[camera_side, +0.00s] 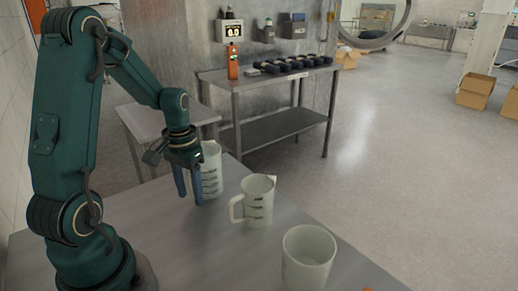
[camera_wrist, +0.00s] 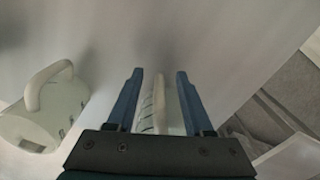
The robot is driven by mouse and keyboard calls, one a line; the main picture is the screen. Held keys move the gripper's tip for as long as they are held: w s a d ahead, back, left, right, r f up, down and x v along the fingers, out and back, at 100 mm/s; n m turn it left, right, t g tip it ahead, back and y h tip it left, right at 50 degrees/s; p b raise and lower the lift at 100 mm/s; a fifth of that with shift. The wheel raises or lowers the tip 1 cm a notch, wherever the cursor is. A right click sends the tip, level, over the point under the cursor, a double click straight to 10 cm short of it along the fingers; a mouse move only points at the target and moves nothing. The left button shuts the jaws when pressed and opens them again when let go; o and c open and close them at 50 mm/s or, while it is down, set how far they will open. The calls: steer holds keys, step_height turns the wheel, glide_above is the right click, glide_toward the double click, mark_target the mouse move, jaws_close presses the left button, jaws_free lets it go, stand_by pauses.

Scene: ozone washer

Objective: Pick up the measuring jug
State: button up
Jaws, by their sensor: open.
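Several white measuring jugs with dark graduation marks stand upright on the grey table (camera_side: 150,235). The far measuring jug (camera_side: 212,168) is partly hidden behind my gripper (camera_side: 189,198), which points down with its blue fingers apart. In the wrist view, my gripper (camera_wrist: 159,76) is open, and part of a jug (camera_wrist: 147,115) with its pale handle shows between the fingers. I cannot tell whether either finger touches it. A second jug (camera_side: 259,203), with its handle to the left, stands in the middle. A wider jug or beaker (camera_side: 307,262) stands nearest the camera.
In the wrist view, another handled jug (camera_wrist: 48,112) lies to the left of the fingers. Behind the table, a metal side bench (camera_side: 285,85) holds an orange bottle (camera_side: 232,62) and a row of dark items. Bare tabletop lies left of the jugs.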

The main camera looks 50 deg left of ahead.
steer(key=shift+f, duration=0.15)
jaws_close()
stand_by(1.4)
